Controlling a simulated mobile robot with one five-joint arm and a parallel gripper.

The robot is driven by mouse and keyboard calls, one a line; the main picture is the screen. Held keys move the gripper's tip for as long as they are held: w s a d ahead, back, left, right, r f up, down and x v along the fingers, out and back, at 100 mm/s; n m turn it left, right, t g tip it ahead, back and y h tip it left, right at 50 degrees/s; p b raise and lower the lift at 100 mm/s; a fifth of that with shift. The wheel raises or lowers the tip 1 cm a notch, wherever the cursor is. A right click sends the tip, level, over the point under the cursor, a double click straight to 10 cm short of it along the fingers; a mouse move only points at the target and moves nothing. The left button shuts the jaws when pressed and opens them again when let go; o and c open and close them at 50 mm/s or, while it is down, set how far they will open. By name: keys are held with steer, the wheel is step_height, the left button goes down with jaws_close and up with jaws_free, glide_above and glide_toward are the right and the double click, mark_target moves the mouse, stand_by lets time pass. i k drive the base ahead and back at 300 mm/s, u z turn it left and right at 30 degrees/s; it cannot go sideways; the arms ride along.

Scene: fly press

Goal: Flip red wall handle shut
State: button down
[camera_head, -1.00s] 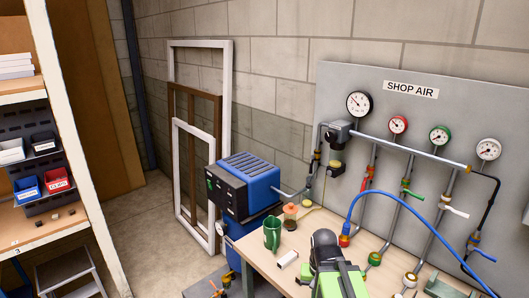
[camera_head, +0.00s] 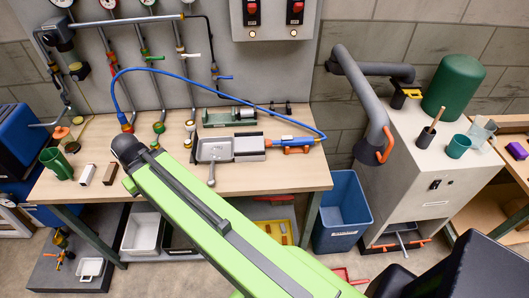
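The red wall handle (camera_head: 113,68) is on the leftmost of several pipes on the grey wall panel, at upper left in the head view. It is small here and seems to lie along its pipe. The blue hose curves beside it. My green arm (camera_head: 205,215) reaches from the bottom middle up to a dark rounded joint over the workbench's left half, below and apart from the handle. My gripper's fingers do not show.
Green (camera_head: 154,58), white (camera_head: 190,57) and blue (camera_head: 223,77) handles sit on pipes to the right. The wooden workbench (camera_head: 280,178) bears a green mug (camera_head: 57,163) and a grey vise-like tool. A blue bin (camera_head: 343,212) and a grey cabinet (camera_head: 436,170) stand to the right.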

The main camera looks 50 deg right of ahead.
mark_target(108, 61)
steer(key=z, duration=1.8)
steer(key=k, duration=0.65)
steer(key=u, duration=0.75)
steer(key=i, duration=1)
